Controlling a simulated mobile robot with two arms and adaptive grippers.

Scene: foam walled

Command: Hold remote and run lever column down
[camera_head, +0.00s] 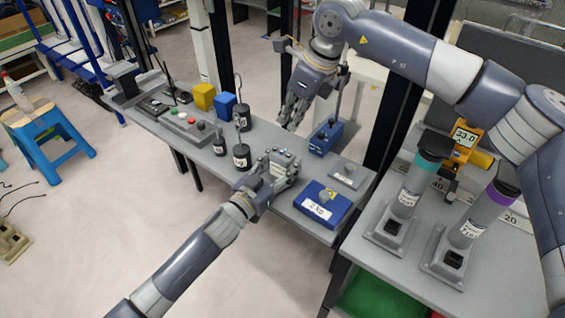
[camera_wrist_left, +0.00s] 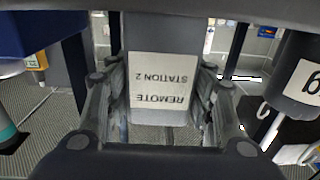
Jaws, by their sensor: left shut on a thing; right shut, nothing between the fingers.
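My left gripper (camera_head: 272,176) is shut on a grey remote (camera_head: 284,160) with several small buttons on top, held above the grey bench. In the left wrist view the remote (camera_wrist_left: 160,90) sits between the fingers, its white label reading "REMOTE STATION 2" upside down. My right gripper (camera_head: 293,108) is shut and empty, pointing down over the bench's far edge. A blue block (camera_head: 324,138) with a thin upright post stands to its lower right. Two tilted-looking grey columns stand at the right, one with a teal collar (camera_head: 408,190) and one with a purple collar (camera_head: 474,222). I cannot tell which thing is the lever column.
The bench (camera_head: 215,165) carries black weights (camera_head: 242,156), a blue box (camera_head: 226,105), a yellow box (camera_head: 204,96) and a control panel (camera_head: 187,122). A blue 2 kg block (camera_head: 322,203) lies right of the remote. An orange device (camera_head: 465,138) shows a display. A blue stool (camera_head: 50,140) stands left.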

